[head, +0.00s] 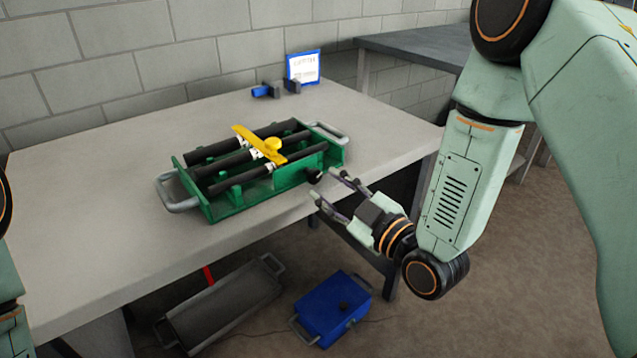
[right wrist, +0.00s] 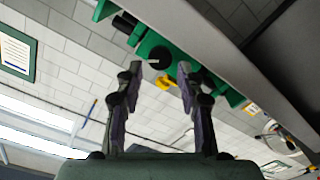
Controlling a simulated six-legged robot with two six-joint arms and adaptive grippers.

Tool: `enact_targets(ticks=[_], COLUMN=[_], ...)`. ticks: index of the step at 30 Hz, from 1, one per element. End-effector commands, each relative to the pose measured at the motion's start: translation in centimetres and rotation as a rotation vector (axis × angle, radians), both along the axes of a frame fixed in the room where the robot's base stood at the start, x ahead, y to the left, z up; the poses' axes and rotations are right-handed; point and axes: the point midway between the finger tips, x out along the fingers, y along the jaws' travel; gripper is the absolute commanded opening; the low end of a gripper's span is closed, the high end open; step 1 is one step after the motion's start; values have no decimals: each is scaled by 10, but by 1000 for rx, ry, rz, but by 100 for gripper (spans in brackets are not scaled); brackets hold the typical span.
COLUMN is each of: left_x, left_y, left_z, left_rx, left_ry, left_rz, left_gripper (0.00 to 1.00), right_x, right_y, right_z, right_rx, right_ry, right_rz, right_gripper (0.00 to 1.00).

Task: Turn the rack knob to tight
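The green rack (head: 235,200) stands on the grey table and carries black bars, with a yellow piece (head: 262,146) lying across the top. A round black knob (head: 314,175) sticks out from the rack's front side near its right end. My right gripper (head: 324,184) is open and empty, its fingertips just in front of the knob and pointing at it. In the right wrist view the knob (right wrist: 160,57) shows between the two fingertips, with a pale line on its face. No contact is visible. My left gripper is out of view.
The table (head: 90,240) is clear left of the rack. A blue-framed sign (head: 302,67) and small blue-black items (head: 275,90) stand at the back. A grey tray (head: 225,310) and a blue box (head: 332,308) are below the table. Another table (head: 420,45) stands behind right.

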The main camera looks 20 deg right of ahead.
Motion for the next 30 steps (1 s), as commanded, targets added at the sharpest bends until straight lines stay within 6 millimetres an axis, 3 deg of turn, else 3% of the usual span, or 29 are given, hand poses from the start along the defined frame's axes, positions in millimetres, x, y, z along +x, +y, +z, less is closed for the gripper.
enact_targets(ticks=[9,19,30], left_x=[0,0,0], left_y=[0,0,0], left_z=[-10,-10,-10], left_rx=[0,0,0], left_ry=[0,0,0], left_rz=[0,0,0], left_gripper=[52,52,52], right_x=[34,37,37], right_y=[13,14,14], right_z=[0,0,0], right_rx=[0,2,2], right_ry=[-2,0,1], right_rz=[4,3,2], right_gripper=[38,38,7])
